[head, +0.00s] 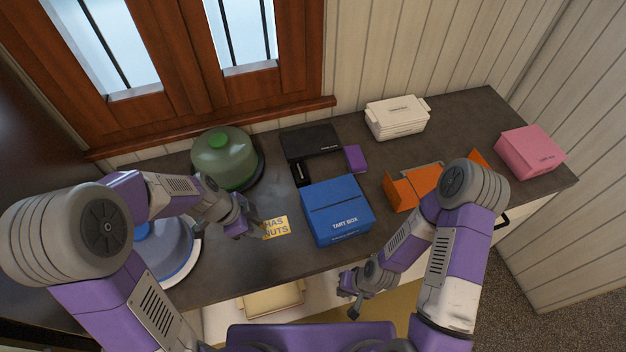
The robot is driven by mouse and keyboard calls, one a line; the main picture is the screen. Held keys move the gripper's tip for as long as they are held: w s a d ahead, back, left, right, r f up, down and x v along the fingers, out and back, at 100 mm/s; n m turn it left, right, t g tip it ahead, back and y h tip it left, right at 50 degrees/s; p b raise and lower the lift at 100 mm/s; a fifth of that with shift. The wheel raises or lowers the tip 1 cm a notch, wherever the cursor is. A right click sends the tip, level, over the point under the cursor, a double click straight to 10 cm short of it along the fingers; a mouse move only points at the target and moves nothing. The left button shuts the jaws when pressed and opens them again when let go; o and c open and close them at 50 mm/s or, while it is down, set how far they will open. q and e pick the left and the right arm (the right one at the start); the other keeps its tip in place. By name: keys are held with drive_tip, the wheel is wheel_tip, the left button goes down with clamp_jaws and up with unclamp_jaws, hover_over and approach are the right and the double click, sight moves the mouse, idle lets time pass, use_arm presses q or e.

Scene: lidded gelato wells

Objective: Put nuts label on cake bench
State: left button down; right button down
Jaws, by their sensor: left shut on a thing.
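The nuts label (276,227) is a small yellow-orange card reading "HAS NUTS", at or just above the dark bench top (265,265), left of the blue tart box. My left gripper (254,226) is at the label's left edge and is shut on it. I cannot tell whether the label touches the bench. My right gripper (348,296) hangs in front of the bench's front edge, apart from any object; its fingers look spread and empty.
A blue tart box (338,211) stands right of the label. A green dome (225,158) and a blue-grey dome (165,250) are at left. Black (309,141), orange (411,184), white (397,118) and pink (530,152) boxes stand farther right or back. Bench in front of the label is clear.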

use_arm(q)
drive_tip(key=f+b, duration=0.1)
drive_tip(key=f, duration=0.2)
drive_tip(key=f+b, duration=0.1)
drive_tip(key=f, duration=0.2)
drive_tip(key=f+b, duration=0.1)
drive_tip(key=f, duration=0.2)
drive_tip(key=shift+s+f, duration=0.25)
drive_tip(key=shift+s, duration=0.1)
drive_tip(key=shift+w+f, duration=0.1)
drive_tip(key=shift+f, duration=0.15)
drive_tip(key=shift+b, duration=0.4)
drive_tip(key=shift+f, duration=0.2)
drive_tip(key=c, duration=1)
unclamp_jaws()
drive_tip(key=shift+o, duration=0.2)
drive_tip(key=shift+r, duration=0.1)
